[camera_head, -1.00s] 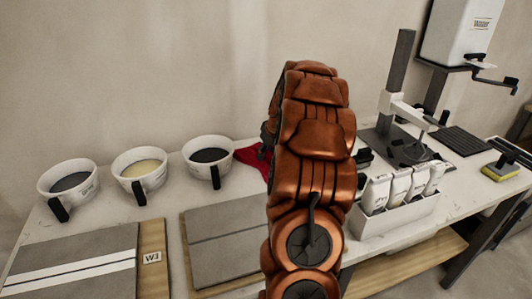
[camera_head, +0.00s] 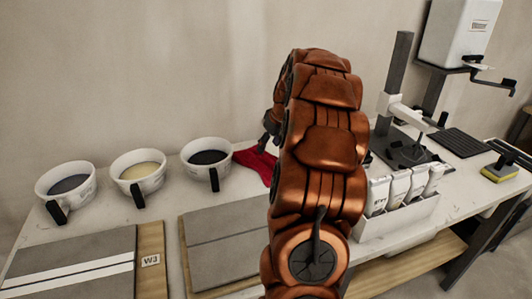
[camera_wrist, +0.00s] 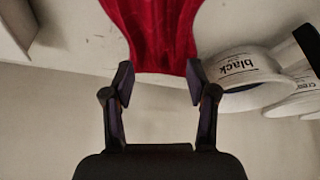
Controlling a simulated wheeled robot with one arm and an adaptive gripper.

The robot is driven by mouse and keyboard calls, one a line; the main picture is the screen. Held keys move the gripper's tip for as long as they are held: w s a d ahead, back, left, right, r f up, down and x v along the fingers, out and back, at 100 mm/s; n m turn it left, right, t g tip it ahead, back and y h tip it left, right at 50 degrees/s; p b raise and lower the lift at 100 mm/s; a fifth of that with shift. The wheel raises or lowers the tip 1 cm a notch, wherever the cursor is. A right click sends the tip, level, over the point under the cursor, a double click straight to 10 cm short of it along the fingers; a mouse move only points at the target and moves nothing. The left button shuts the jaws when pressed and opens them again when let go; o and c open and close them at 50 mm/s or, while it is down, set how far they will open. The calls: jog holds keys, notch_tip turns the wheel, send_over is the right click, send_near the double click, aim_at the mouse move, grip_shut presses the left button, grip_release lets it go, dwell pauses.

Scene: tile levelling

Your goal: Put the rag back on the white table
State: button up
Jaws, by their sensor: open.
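The red rag (camera_head: 257,163) lies on the white table (camera_head: 160,222) near the wall, right of the bowls, partly hidden behind my arm in the head view. In the wrist view the rag (camera_wrist: 162,35) spreads ahead of my gripper (camera_wrist: 158,82). The two fingers are apart with nothing held between them, and the rag's near edge is close to the fingertips. In the head view only a small part of my gripper (camera_head: 266,143) shows, above the rag.
Three bowls with black handles, such as the nearest one (camera_head: 208,163), stand left of the rag. Grey tile boards (camera_head: 225,240) lie in front. A white holder (camera_head: 395,218) with several packets, a stand (camera_head: 402,80) and a yellow sponge (camera_head: 499,172) are to the right.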

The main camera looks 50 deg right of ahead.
jog(key=v, duration=0.6)
jog(key=s+a+g, duration=0.1)
jog(key=a, duration=0.9)
jog(key=s+a+f+n+g+y, duration=0.1)
jog(key=s+a, duration=0.1)
jog(key=a, duration=0.7)
jog(key=s+a+f+g, duration=0.1)
jog(key=s+a, duration=0.1)
jog(key=a, duration=0.8)
jog(key=shift+s+a+f+y, duration=0.15)
jog(key=shift+a+f+y, duration=0.05)
jog(key=shift+a+y, duration=0.2)
jog(key=s+a, duration=0.2)
jog(key=s, duration=0.1)
jog(key=s+a+f+g, duration=0.1)
jog(key=s+a, duration=0.1)
jog(key=a, duration=0.1)
jog(key=s+a+f+g, duration=0.1)
jog(key=s+a, duration=0.2)
jog(key=shift+s+f+n, duration=0.15)
jog(key=shift+s+n, duration=0.15)
jog(key=s+a+f+g, duration=0.1)
jog(key=s+a+f, duration=0.1)
jog(key=s, duration=0.4)
jog(key=s+a+f+g+h, duration=0.1)
jog(key=s+a, duration=0.1)
jog(key=s, duration=0.5)
jog(key=shift+s+f, duration=0.25)
jog(key=shift+f, duration=0.15)
jog(key=shift+a, duration=0.1)
